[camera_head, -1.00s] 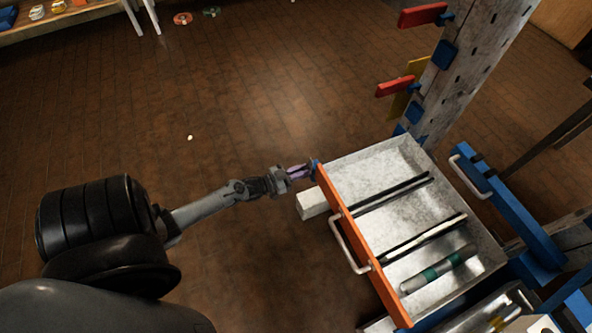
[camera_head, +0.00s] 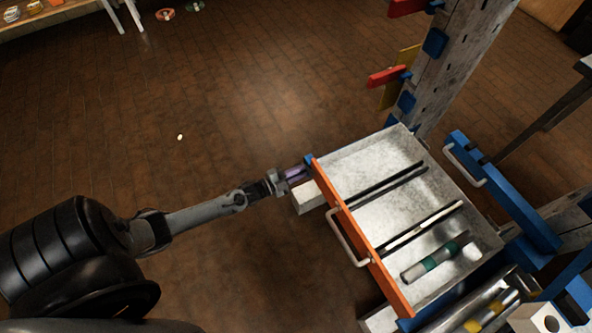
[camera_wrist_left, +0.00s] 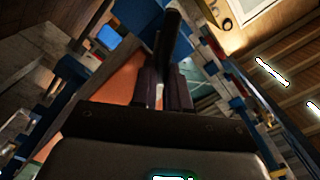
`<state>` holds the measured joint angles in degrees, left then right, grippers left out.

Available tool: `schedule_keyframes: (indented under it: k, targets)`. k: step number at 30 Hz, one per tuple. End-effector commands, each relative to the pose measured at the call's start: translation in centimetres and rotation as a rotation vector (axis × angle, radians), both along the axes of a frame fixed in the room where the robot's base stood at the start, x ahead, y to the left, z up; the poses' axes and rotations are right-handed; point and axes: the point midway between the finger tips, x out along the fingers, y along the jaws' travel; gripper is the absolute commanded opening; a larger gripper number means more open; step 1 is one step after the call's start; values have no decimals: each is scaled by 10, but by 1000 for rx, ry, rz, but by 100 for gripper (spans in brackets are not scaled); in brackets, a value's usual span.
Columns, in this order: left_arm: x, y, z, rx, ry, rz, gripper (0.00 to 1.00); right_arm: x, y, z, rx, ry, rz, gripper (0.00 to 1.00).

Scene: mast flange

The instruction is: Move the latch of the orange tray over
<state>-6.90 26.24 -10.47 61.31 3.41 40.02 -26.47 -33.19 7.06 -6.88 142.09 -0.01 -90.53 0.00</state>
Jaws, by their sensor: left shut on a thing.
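The orange tray is a metal drawer with an orange front (camera_head: 360,238) and a pale handle (camera_head: 346,238), pulled out in the head view. A small blue latch (camera_head: 309,160) sits at the far end of the orange front. My left gripper (camera_head: 303,172) is at that end, shut on the latch. In the left wrist view, the dark fingers (camera_wrist_left: 167,85) are close together beside the orange panel (camera_wrist_left: 115,85); what lies between them is hard to make out. My right gripper is not in view.
The tray holds dark dividers and a grey-green cylinder (camera_head: 435,258). A weathered post (camera_head: 455,65) with red and blue latches rises behind it. A blue-fronted drawer (camera_head: 505,190) stands to the right. The brown floor at left is open.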

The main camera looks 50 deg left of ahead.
Motion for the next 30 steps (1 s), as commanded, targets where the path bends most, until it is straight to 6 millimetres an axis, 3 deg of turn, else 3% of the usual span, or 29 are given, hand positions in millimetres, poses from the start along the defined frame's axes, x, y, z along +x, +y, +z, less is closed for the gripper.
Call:
schedule_keyframes:
  k: [15,30]
  targets:
    - [-1,-5,-13,447,-91,-1,0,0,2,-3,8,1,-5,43]
    - [-2,-5,-18,641,-132,-1,0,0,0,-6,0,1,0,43]
